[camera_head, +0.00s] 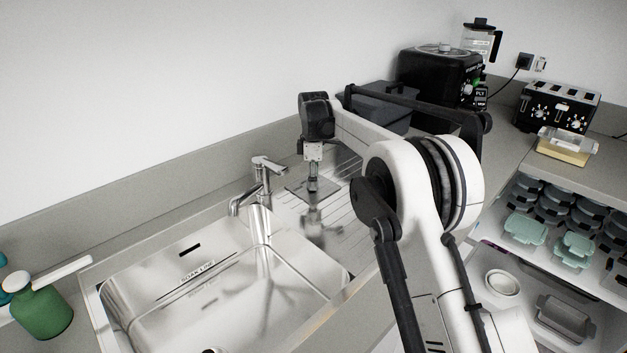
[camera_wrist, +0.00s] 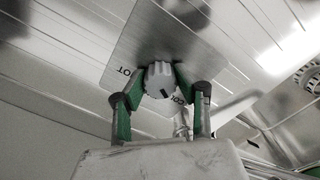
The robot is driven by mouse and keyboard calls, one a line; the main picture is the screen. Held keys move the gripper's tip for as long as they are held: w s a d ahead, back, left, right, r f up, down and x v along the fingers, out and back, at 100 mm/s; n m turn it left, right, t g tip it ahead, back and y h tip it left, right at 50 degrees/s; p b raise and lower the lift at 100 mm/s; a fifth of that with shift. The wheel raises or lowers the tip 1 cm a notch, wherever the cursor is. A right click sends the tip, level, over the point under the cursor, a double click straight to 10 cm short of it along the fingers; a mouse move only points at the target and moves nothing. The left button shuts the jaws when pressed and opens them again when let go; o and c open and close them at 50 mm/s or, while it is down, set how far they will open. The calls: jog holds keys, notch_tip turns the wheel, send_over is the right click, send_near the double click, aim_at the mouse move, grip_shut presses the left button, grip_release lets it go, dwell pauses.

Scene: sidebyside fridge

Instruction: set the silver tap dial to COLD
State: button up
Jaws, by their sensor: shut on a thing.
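The silver tap dial (camera_wrist: 159,76) sits on a square metal plate (camera_wrist: 165,35) in the wrist view. My gripper (camera_wrist: 161,78) has its green-padded fingers on both sides of the dial, shut on it. A dark mark on the dial's edge points toward the lower right, near the COLD lettering (camera_wrist: 178,99). The partly visible HOT lettering (camera_wrist: 124,71) is to the left. In the head view my gripper (camera_head: 313,183) points straight down over the plate (camera_head: 296,188), right of the chrome tap (camera_head: 262,172); the dial is hard to make out there.
The steel sink (camera_head: 165,275) is in front of the tap, with the grooved drainer (camera_head: 345,205) to the right. A green bottle (camera_head: 42,308) stands far left. A black appliance (camera_head: 436,80), a toaster (camera_head: 556,107) and open drawers of containers (camera_head: 525,229) are right.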

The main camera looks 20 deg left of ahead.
jog(key=o, duration=1.1)
jog(key=shift+r, duration=0.15)
notch_tip(320, 180, up, 12)
jog(key=shift+f, duration=0.15)
